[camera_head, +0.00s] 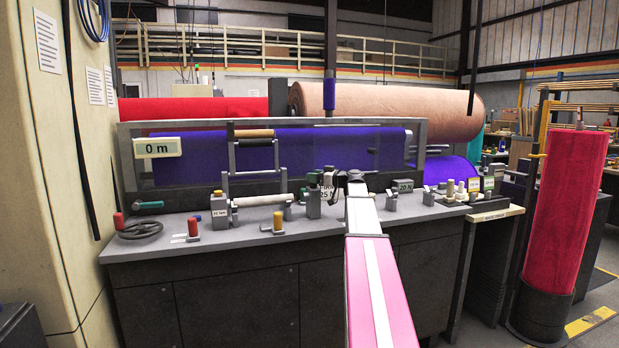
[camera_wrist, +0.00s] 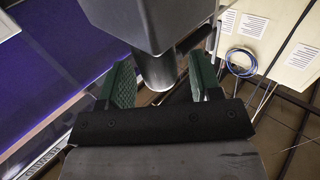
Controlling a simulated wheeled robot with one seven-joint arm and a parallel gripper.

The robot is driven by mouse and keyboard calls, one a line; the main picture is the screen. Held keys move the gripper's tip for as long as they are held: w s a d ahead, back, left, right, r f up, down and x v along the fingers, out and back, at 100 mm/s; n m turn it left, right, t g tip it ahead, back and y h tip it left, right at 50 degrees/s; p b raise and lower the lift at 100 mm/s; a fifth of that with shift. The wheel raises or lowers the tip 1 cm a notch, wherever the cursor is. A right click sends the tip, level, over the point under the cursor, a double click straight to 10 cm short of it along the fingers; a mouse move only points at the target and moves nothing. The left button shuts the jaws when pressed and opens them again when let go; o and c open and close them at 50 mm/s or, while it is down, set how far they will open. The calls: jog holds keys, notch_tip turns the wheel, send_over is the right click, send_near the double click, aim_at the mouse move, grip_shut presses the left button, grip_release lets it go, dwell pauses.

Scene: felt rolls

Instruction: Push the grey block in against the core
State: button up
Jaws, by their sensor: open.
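A pale core (camera_head: 261,200) lies level on the bench (camera_head: 240,236) between two grey end pieces. The left grey block (camera_head: 220,213) carries a label and a yellow knob. A grey piece (camera_head: 285,206) stands at the core's right end. Another grey block (camera_head: 312,206) stands just right of it. I cannot tell which block is meant. My gripper (camera_head: 346,181) is over the bench, right of these. In the wrist view my gripper (camera_wrist: 163,82) has green fingers spread apart. A dark grey block with a round stub (camera_wrist: 158,72) shows between and beyond them; contact is unclear.
A framed purple roll (camera_head: 280,150) stands behind. Small pegs (camera_head: 458,190) and blocks are at right. A red roll (camera_head: 565,210) stands upright beside the bench.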

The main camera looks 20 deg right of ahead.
jog(key=shift+x, duration=1.25)
grip_shut()
jog(key=shift+a, duration=2.95)
grip_release()
jog(key=shift+a, duration=0.1)
jog(key=shift+s, duration=0.1)
jog(key=v, duration=1)
jog(key=shift+s+d, duration=0.25)
jog(key=shift+d, duration=0.05)
